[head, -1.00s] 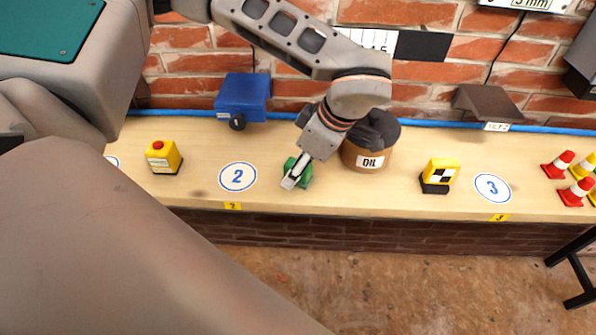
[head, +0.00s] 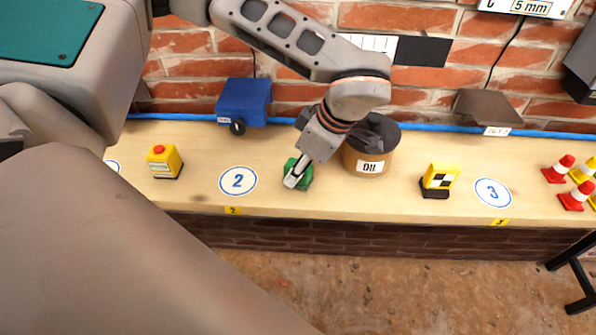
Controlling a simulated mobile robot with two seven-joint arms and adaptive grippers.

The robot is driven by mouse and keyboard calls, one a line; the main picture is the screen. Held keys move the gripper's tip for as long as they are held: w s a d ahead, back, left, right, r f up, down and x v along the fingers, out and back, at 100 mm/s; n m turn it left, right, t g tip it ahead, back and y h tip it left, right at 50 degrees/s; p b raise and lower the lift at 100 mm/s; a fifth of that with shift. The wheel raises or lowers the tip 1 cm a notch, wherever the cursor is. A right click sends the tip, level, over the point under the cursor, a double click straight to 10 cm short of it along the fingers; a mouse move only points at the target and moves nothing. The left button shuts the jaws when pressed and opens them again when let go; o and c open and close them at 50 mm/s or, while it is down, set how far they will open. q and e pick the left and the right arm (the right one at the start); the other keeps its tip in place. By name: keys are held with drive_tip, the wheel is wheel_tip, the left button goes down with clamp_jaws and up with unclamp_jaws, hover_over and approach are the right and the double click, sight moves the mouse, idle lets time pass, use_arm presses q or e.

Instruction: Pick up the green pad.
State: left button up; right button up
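The green pad (head: 304,176) is at the bench's middle, between the round number 2 marker and the oil tub. My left gripper (head: 292,181) comes down over it from above, its visible finger crossing in front of the pad. Green shows on both sides of this finger. The other finger is hidden, so I cannot tell whether the grip is closed on the pad. I cannot tell whether the pad touches the bench. My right gripper is not in view.
The oil tub (head: 368,158) with dark contents stands close right of the gripper. A blue box (head: 246,101) stands behind left. A yellow button box (head: 163,162), a yellow checkered block (head: 438,180) and small cones (head: 575,195) stand on the bench (head: 335,205). A brick wall rises behind.

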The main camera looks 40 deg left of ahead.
use_arm(q)
drive_tip(key=shift+r+p, duration=1.15)
drive_tip(key=shift+r, duration=8.3)
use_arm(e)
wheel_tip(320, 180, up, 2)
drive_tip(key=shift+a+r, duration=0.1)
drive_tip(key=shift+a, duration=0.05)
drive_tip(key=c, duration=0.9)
use_arm(q)
drive_tip(key=w+d+m+t+h, duration=0.1)
drive_tip(key=m, duration=0.4)
drive_tip(key=w+f+m+t+h, duration=0.1)
drive_tip(key=m+t, duration=0.1)
drive_tip(key=m, duration=0.4)
drive_tip(key=w+d+f+m+t+h, duration=0.1)
drive_tip(key=w+m+t, duration=0.1)
drive_tip(key=m, duration=0.3)
drive_tip(key=shift+w+d+f, duration=0.1)
drive_tip(key=shift+d+f, duration=0.05)
drive_tip(key=shift+d, duration=0.2)
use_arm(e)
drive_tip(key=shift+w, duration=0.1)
